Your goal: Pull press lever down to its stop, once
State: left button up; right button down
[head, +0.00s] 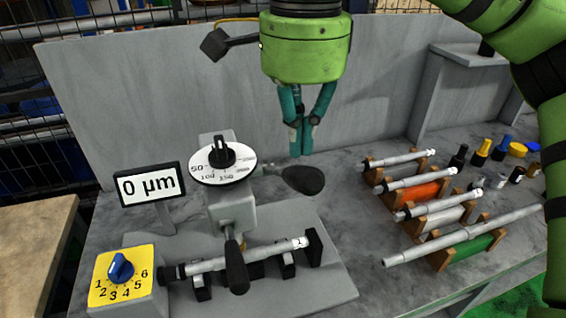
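The grinder has a grey upright head (233,205) on a grey base. Two dark handles show on it. One handle (303,180) sticks out to the right with an oval end. The other handle (236,268) points toward me over the shaft. I cannot tell for sure which is the press lever. My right gripper (302,150) points down with its teal fingertips together and nothing seen between them. Its tips appear just above the right-hand handle in the picture; contact cannot be made out. My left gripper is not in view.
A shaft (250,256) lies across black supports. A display (150,184) reads 0 µm, beside a round dial (222,163). A yellow selector box (121,275) stands at front left. Several shafts on coloured racks (467,250) and small bottles (480,152) are at right.

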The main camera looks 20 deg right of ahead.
notch_tip(320, 180, up, 6)
jog(key=p, duration=0.5)
dwell(0.5)
